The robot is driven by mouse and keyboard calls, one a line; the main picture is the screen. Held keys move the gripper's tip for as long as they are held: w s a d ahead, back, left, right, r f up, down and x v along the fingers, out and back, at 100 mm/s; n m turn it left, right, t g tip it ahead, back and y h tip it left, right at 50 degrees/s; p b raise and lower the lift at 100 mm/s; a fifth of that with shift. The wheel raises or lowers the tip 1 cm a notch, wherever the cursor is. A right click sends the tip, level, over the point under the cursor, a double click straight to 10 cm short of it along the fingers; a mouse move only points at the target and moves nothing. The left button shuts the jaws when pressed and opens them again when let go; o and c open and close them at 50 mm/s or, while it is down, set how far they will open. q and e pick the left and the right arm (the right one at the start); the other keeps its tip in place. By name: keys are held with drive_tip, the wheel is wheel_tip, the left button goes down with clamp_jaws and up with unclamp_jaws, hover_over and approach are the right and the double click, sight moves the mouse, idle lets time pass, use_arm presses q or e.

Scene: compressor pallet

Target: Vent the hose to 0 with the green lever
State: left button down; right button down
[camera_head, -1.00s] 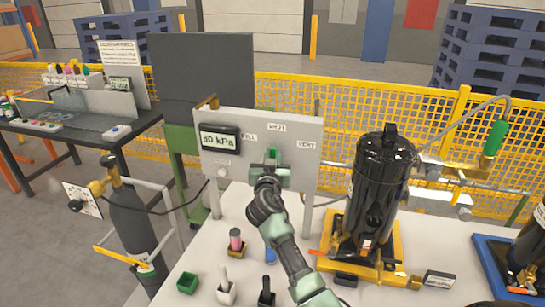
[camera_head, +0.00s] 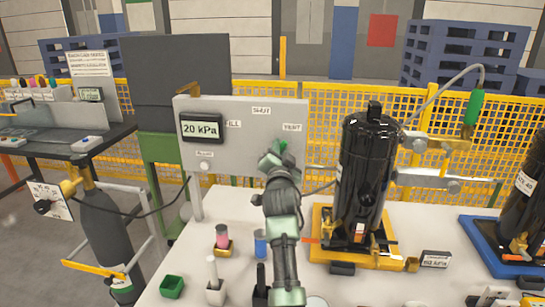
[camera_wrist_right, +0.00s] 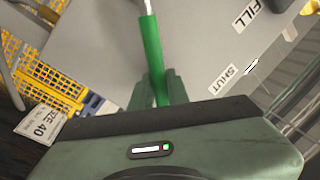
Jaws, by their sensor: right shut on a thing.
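The grey panel (camera_head: 240,158) stands at the back of the white table and carries FILL, SHUT and VENT labels. Its display (camera_head: 201,128) reads 20 kPa. My right gripper (camera_head: 280,155) is shut on the green lever (camera_wrist_right: 151,45), which runs up between the fingers in the wrist view. In the head view only the lever's green end (camera_head: 282,146) shows, below the VENT label (camera_head: 292,127); the gripper hides the rest. My left gripper is out of view.
The compressor stands on a yellow base right of my arm. A dark cylinder (camera_head: 108,230) stands beside the table. Yellow mesh fencing (camera_head: 330,115) is behind.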

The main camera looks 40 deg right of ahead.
drive_tip(key=shift+s+d+f+m+b, duration=0.3)
drive_tip(key=shift+f+m+b, duration=0.2)
drive_tip(key=shift+m, duration=0.1)
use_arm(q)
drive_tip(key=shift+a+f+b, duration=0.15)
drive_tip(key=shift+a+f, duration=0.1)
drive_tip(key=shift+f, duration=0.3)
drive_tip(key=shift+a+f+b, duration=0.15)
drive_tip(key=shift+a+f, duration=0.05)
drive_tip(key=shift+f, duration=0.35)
use_arm(e)
drive_tip(key=shift+s+d+f+m, duration=0.1)
drive_tip(key=shift+s+f+m, duration=0.1)
drive_tip(key=shift+m, duration=0.3)
drive_tip(key=c, duration=1.4)
unclamp_jaws()
drive_tip(key=shift+o, duration=0.2)
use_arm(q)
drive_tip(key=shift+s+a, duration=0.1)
